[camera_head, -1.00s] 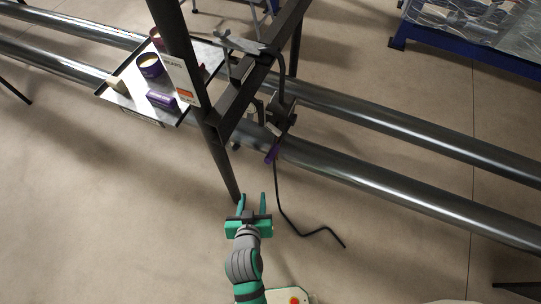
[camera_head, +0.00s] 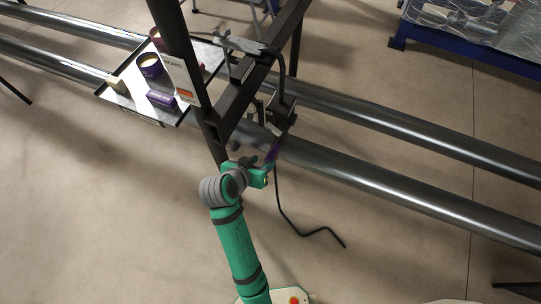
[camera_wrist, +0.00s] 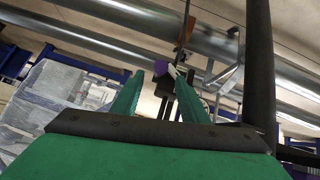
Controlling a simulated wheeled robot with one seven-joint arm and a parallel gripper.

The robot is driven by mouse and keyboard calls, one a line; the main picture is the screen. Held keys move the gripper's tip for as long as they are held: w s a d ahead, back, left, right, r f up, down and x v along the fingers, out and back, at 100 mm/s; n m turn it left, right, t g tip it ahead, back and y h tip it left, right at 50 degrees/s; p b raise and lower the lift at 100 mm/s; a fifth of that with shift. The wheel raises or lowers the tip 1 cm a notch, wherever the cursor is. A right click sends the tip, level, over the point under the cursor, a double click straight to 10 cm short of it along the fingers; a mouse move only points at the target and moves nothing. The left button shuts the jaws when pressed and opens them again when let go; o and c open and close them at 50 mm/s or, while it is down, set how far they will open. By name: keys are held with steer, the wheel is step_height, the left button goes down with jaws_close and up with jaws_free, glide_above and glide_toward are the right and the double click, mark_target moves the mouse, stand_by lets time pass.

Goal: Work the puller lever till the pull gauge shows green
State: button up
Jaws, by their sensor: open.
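The puller (camera_head: 280,108), a dark block with a hanging cable, sits by the black frame at the pipes. Its lever ends in a purple grip (camera_head: 272,152) that hangs in front of the nearer pipe. My gripper (camera_head: 269,166) is open, just below the purple grip in the head view.
Two long steel pipes (camera_head: 400,191) cross the scene. A black frame post (camera_head: 180,50) stands just left of the puller. A tray (camera_head: 118,96) with several small items is at upper left. A blue-framed bin (camera_head: 440,50) is at upper right. The floor in front is clear.

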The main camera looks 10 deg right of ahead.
mark_target(271, 157)
steer(key=x, duration=0.8)
steer(key=shift+w+d+f, duration=0.15)
steer(key=shift+w+f, duration=0.05)
jaws_close()
